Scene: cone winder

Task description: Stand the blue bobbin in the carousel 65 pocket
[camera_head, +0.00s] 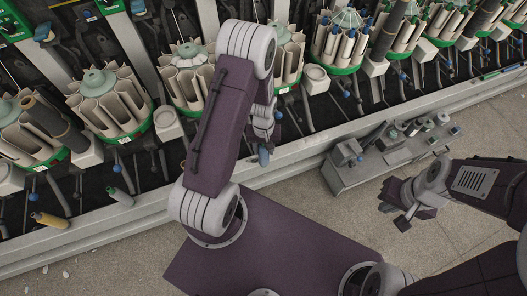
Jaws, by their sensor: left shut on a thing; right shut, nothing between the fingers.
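My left gripper (263,141) hangs in front of the machine's front ledge, its fingers partly hidden by its own wrist. It is shut on the blue bobbin (263,157), of which only a small blue end shows below the fingers. Several round carousels with upright beige pockets and green rims stand in a row behind, such as one at the left (106,98) and one behind my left arm (188,72). Their number labels are too small to read, so I cannot tell which is carousel 65. My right gripper (393,215) is shut and empty, low over the floor at the right.
A grey bench (350,177) with several small grey and dark items stands on the floor between the machine and my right arm. A yellow bobbin (50,220) and a pale green bobbin (120,197) are at the machine's lower left. A long ledge (300,150) runs along the machine's front.

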